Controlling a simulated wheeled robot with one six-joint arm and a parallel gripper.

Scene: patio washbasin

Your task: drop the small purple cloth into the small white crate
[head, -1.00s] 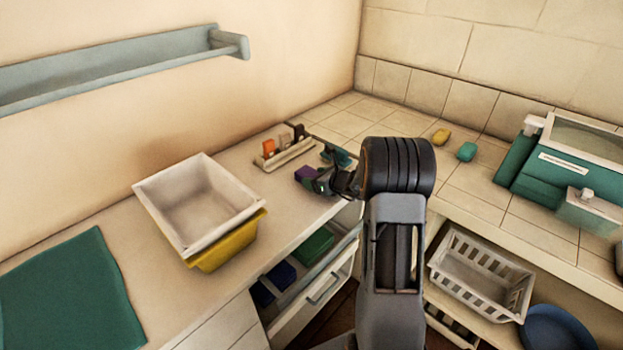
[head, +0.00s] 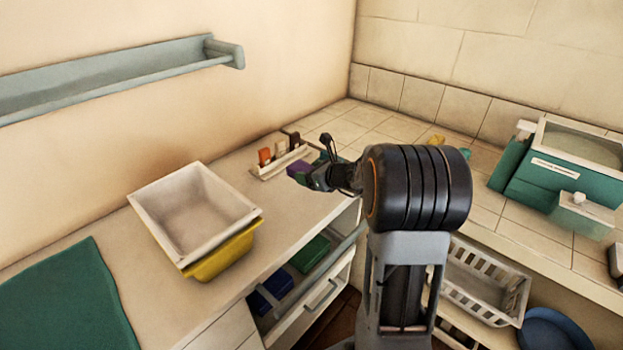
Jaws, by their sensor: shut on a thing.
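The small purple cloth (head: 298,169) is at the tip of my gripper (head: 309,177), which is shut on it. They appear over the back part of the left counter, just in front of the rack of small bottles; their height above it is hard to judge. A white slatted crate (head: 462,306) is low on the right, below the tiled counter, partly hidden by my arm. A plain white tub (head: 150,215) sits in a yellow tub (head: 222,262) on the left counter.
A narrow rack (head: 268,173) stands behind my gripper. An open drawer (head: 322,297) holds folded blue and green cloths. A green mat (head: 65,305) lies at the left. A teal box (head: 545,180) stands on the right counter, and a blue bowl (head: 552,332) is below it.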

